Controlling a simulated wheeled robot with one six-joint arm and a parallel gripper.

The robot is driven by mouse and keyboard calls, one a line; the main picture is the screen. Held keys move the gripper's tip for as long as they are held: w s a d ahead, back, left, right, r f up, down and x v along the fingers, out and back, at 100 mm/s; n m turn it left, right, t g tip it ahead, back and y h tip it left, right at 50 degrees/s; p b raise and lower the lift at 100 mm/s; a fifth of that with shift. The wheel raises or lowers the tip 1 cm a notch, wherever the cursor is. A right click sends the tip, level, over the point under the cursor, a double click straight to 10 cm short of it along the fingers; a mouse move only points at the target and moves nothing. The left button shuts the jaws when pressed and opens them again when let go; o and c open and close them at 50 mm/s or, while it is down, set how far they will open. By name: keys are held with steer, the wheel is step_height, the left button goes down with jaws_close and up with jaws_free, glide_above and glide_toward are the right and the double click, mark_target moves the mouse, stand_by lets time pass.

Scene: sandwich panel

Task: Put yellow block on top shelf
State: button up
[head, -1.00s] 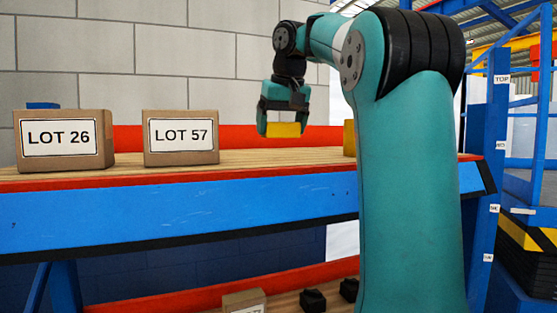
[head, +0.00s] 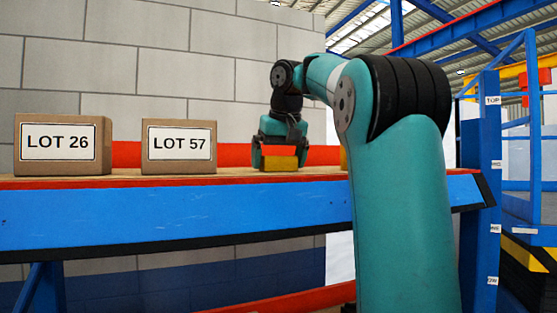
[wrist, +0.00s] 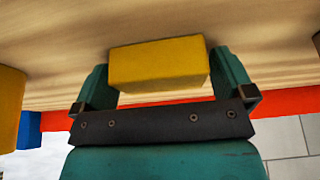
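The yellow block (head: 279,163) is between the fingers of my gripper (head: 279,158) at the wooden shelf (head: 232,175), right of the boxes. In the wrist view, the block (wrist: 158,63) has a finger of my gripper (wrist: 160,80) against each side, and I see no clear gap. The gripper looks shut on it. The block's lower side is close to the boards; I cannot tell whether it touches. The shelf has a blue front beam (head: 180,217). A blue upright (head: 480,200) at right carries a TOP label (head: 492,100).
Cardboard boxes LOT 26 (head: 103,147) and LOT 57 (head: 208,147) stand left of my gripper. A red rail (head: 235,154) runs behind.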

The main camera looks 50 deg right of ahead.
steer(key=shift+r+p, duration=0.3)
steer(key=shift+r, duration=0.05)
steer(key=p+v, duration=1)
steer(key=v, duration=0.1)
steer(key=shift+s+r+p, duration=0.15)
steer(key=shift+r+p, duration=0.15)
steer(key=shift+p, duration=0.1)
steer(key=shift+a, duration=0.1)
stand_by(0.6)
